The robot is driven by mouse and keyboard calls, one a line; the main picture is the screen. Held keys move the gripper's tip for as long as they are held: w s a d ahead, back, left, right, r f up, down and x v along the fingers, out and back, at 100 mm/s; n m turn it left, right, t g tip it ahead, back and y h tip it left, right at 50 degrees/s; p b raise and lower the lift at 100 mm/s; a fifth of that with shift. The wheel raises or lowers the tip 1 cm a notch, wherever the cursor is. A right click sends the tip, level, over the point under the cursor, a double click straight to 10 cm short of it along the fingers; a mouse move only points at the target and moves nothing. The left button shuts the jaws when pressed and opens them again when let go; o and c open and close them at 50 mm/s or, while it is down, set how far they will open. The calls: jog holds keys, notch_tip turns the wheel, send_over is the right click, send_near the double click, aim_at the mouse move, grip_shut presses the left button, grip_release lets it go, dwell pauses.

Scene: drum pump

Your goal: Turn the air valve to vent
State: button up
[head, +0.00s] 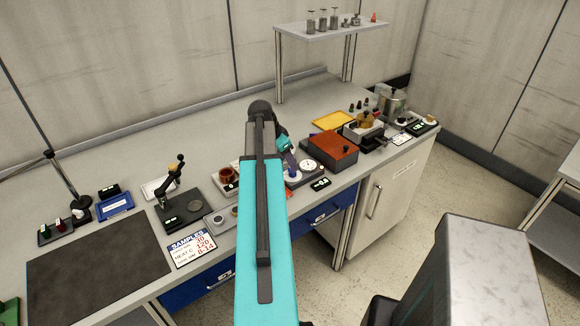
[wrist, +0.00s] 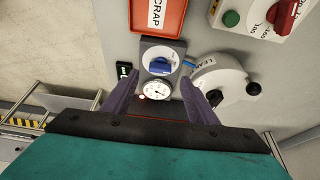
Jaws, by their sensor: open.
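A blue knob (wrist: 159,66) on a white round dial sits on a dark grey box (wrist: 176,50); it appears to be the air valve. Its markings are too small to read. A round white gauge (wrist: 155,90) is on the same box, nearer my gripper. My gripper (wrist: 160,86) is open and empty, its two purple fingers either side of the gauge, pointing toward the knob. The knob looks apart from both fingers. In the head view the box's white dial (head: 308,165) shows just right of my gripper (head: 290,158); my arm hides part of that area.
An orange tray marked SCRAP (wrist: 158,14) lies beyond the box. A white round device labelled LEAK (wrist: 218,78) with black knobs is close on the right. A small green display (wrist: 123,70) is on the left. A dark mat (head: 100,265) lies at the bench's left.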

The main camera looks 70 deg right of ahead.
aim_at(290, 175)
jog(key=shift+p+x, duration=0.65)
jog(key=shift+x, duration=1.75)
jog(key=c, duration=1)
jog(key=shift+c, duration=0.3)
jog(key=shift+w, duration=0.1)
